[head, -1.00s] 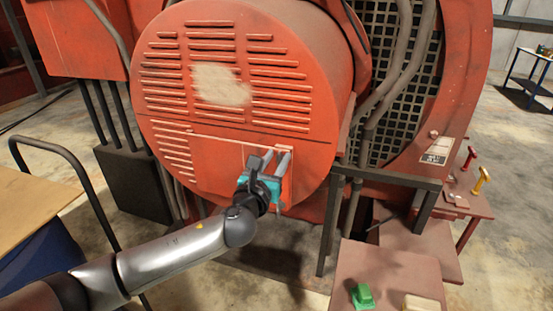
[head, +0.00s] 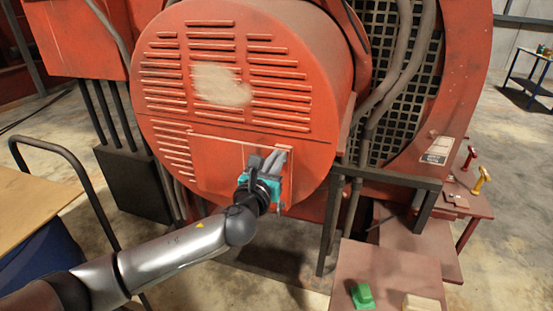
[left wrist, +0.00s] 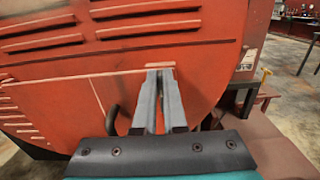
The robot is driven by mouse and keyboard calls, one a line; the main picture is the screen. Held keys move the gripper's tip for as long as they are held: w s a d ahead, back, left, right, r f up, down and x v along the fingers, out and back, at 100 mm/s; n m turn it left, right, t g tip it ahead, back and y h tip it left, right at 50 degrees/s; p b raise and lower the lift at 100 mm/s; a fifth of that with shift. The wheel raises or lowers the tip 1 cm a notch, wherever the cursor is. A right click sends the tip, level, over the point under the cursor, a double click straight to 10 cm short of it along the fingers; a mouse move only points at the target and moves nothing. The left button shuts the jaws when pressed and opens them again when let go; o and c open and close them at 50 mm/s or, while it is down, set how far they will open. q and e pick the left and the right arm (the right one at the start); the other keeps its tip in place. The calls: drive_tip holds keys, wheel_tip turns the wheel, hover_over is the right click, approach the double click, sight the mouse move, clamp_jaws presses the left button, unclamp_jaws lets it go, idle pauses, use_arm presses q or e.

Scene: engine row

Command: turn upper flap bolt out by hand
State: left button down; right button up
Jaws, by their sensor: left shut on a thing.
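The flap (head: 217,158) is a panel with a pale outline low on the round red engine cover (head: 170,100). My left gripper (head: 275,154) reaches its upper right corner, with grey fingers close together and tips against the cover. In the left wrist view, the fingertips (left wrist: 160,72) meet at the right end of the flap's top edge. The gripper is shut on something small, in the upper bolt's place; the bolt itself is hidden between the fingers. A dark curved handle (left wrist: 112,118) shows left of the fingers. My right gripper is not in view.
A red bench (head: 390,268) at lower right holds a green block (head: 362,296) and a pale block (head: 422,304). A dark frame (head: 385,178) stands right of the cover. A cart with a wooden top (head: 35,205) is at left.

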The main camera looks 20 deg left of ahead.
use_arm(q)
drive_tip(key=shift+n, duration=0.3)
drive_tip(key=shift+f+n+p, duration=0.55)
drive_tip(key=shift+f+n, duration=0.1)
drive_tip(key=shift+n, duration=5.25)
drive_tip(key=shift+f+n+p, duration=0.6)
drive_tip(key=shift+f+n, duration=0.05)
drive_tip(key=shift+n, duration=5.25)
drive_tip(key=shift+f+n+p, duration=0.55)
drive_tip(key=shift+f+n, duration=0.1)
drive_tip(key=shift+n, duration=5.25)
